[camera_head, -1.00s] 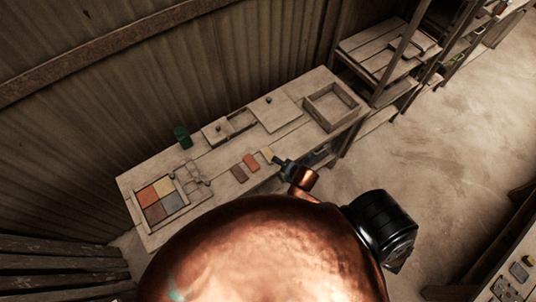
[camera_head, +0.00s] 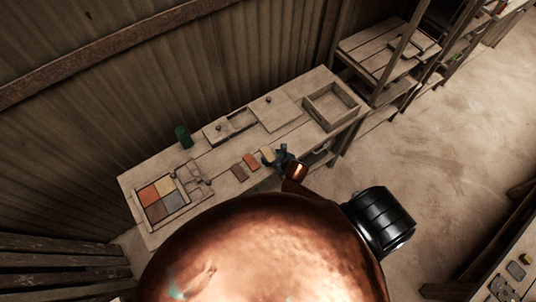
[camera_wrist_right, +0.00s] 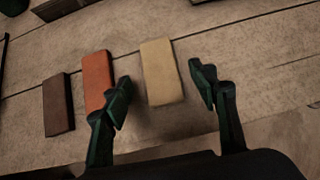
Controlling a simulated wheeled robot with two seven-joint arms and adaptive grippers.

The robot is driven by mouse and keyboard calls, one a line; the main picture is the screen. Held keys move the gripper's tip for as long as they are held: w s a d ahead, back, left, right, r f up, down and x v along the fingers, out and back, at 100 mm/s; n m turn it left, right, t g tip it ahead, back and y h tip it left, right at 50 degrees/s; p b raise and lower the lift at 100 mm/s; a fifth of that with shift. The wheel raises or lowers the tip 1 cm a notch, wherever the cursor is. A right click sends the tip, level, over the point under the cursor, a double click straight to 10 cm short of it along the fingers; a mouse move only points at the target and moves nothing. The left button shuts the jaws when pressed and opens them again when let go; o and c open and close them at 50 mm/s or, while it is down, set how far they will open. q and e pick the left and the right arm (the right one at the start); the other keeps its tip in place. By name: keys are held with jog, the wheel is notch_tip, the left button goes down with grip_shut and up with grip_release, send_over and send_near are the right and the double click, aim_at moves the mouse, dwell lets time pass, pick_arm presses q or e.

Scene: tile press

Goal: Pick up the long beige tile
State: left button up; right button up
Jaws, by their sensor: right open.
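The long beige tile (camera_wrist_right: 161,72) lies flat on the workbench in the right wrist view, at the right end of a row with an orange-red tile (camera_wrist_right: 97,80) and a dark brown tile (camera_wrist_right: 58,104). In the head view the beige tile (camera_head: 267,154) shows beside my right gripper (camera_head: 277,157). In the right wrist view my right gripper (camera_wrist_right: 163,95) is open and empty, one finger to each side of the beige tile's lower part. The left fingertip overlaps the edge of the orange tile in the picture. I cannot tell whether any finger touches. My left gripper is not in view.
On the bench (camera_head: 222,156) are a framed tray of coloured tiles (camera_head: 183,207), a green cup (camera_head: 182,137), a box with a lid (camera_head: 217,131) and an open wooden tray (camera_head: 312,109). A shelf (camera_head: 362,45) stands at the right. A corrugated wall runs behind the bench.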

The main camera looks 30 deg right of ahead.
jog(key=shift+x, duration=1)
jog(key=shift+r, duration=0.1)
jog(key=c, duration=1.3)
jog(key=shift+c, duration=0.2)
